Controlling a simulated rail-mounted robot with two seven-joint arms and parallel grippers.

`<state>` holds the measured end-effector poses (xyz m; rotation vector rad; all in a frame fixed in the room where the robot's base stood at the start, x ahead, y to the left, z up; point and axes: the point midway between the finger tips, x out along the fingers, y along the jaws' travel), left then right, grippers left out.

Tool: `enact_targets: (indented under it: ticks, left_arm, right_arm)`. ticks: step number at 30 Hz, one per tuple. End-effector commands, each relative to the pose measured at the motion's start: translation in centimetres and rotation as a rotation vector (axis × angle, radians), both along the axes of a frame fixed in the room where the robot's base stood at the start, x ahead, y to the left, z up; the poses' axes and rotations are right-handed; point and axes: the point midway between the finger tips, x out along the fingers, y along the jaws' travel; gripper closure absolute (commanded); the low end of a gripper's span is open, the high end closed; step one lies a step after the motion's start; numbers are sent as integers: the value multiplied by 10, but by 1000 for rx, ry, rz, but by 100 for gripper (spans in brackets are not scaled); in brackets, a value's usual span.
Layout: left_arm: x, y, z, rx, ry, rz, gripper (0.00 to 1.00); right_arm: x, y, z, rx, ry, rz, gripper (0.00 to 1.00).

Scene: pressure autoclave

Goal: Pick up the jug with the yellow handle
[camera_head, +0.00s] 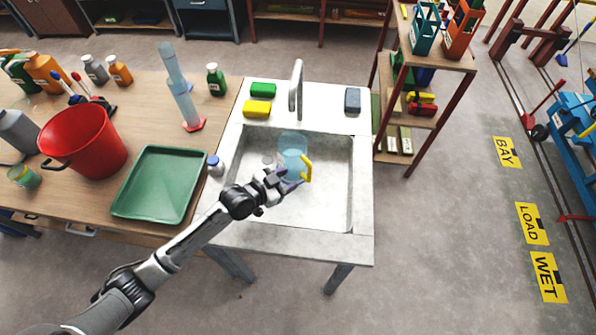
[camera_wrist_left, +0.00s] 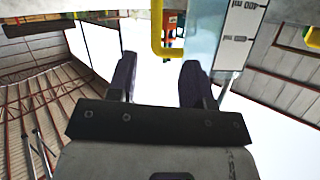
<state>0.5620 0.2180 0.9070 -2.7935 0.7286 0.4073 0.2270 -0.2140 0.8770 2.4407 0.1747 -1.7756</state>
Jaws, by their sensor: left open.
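The clear bluish jug (camera_head: 292,150) stands in the sink basin, with its yellow handle (camera_head: 307,168) toward the front right. My left gripper (camera_head: 288,184) is low over the basin, beside the handle. In the left wrist view, its two dark fingers (camera_wrist_left: 158,72) are apart with nothing between them. The yellow handle (camera_wrist_left: 157,30) shows just beyond the fingertips, roughly in line with the gap. The jug's wall (camera_wrist_left: 240,35), with a 400 ml mark, is to the right. I cannot tell whether a finger touches the handle. My right gripper is not in view.
The sink (camera_head: 300,240) has a tall faucet (camera_head: 296,88) behind the jug. A white bottle with a blue cap (camera_head: 216,166) stands by the left rim. A green tray (camera_head: 120,212) and red bucket (camera_head: 95,150) are on the left table. The basin's right side is clear.

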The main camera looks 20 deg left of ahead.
Motion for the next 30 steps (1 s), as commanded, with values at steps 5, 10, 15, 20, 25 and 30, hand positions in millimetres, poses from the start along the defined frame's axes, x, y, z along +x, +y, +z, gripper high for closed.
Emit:
enact_targets:
  ticks: [5,10,15,20,25,30]
  left_arm:
    - [9,-3,-19,-113,35,34,54]
    - [19,-7,-23,-145,44,44,54]
    - [32,-15,-27,-145,44,44,54]
    - [47,-24,-32,-145,45,43,54]
    - [65,-34,-38,-143,46,43,54]
    - [73,-38,-41,-141,45,43,54]
  right_arm:
    - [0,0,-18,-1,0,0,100]
    - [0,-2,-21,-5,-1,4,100]
    - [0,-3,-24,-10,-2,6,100]
    - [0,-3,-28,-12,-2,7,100]
    - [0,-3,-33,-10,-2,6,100]
    - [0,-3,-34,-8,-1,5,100]
